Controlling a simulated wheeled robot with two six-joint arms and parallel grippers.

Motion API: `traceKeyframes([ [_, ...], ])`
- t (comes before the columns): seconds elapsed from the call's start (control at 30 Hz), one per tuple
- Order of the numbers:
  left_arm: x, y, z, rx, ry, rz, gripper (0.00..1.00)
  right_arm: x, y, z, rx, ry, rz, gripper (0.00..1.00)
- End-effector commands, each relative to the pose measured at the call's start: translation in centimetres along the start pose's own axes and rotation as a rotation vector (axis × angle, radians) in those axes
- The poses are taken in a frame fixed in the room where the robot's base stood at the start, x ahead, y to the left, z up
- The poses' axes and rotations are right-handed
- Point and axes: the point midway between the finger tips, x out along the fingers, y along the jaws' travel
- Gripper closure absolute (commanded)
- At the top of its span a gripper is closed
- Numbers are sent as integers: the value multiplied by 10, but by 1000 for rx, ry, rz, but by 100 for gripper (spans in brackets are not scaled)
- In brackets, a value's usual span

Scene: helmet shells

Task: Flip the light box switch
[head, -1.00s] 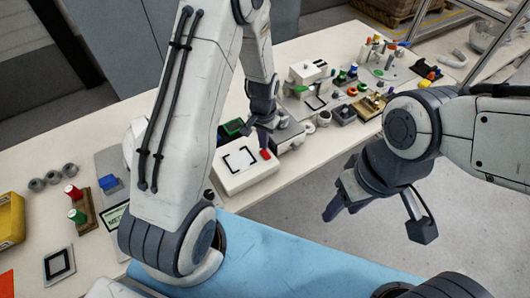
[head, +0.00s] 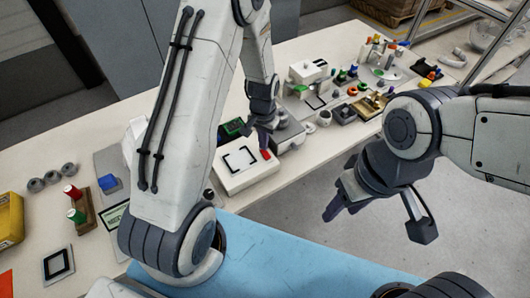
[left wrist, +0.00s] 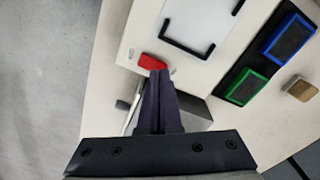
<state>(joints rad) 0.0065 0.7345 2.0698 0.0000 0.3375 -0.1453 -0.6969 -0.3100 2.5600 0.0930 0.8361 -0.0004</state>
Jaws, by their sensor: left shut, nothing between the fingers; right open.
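The light box is a white flat box (head: 240,178) with a black-cornered pale panel on top, on the table at the middle of the head view. Its red switch (head: 265,155) sits at the box's right end. In the left wrist view the red switch (left wrist: 153,61) is just beyond the fingertips. My left gripper (head: 266,146) is shut and empty, pointing down at the switch; its dark fingers (left wrist: 158,75) overlap the switch's edge in the wrist view, and I cannot tell whether they touch. My right gripper (head: 378,214) is open and empty, over the floor beyond the table's front edge.
A green-framed pad (left wrist: 246,87) and a blue-framed pad (left wrist: 288,38) lie beside the box. A grey device (head: 289,137) stands close right of the left gripper. Many small parts crowd the table's far right. A blue mat (head: 290,265) lies in front.

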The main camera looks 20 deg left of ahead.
Motion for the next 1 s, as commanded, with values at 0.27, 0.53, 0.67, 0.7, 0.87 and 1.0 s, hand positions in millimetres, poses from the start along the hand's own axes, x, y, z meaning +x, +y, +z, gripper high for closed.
traceKeyframes([
  [0.27,5,0,0,0,0,0,100,4,0,0,0,0,0,50],
  [0.53,9,0,0,0,0,0,100,6,0,0,0,0,0,50],
  [0.67,11,0,0,0,0,0,100,8,1,0,0,0,0,50],
  [0.7,12,0,0,0,0,0,100,8,1,0,0,0,0,50],
  [0.87,14,0,0,0,0,0,100,10,1,0,0,0,0,50],
  [1.0,14,0,0,0,0,0,100,10,1,0,0,0,0,50],
])
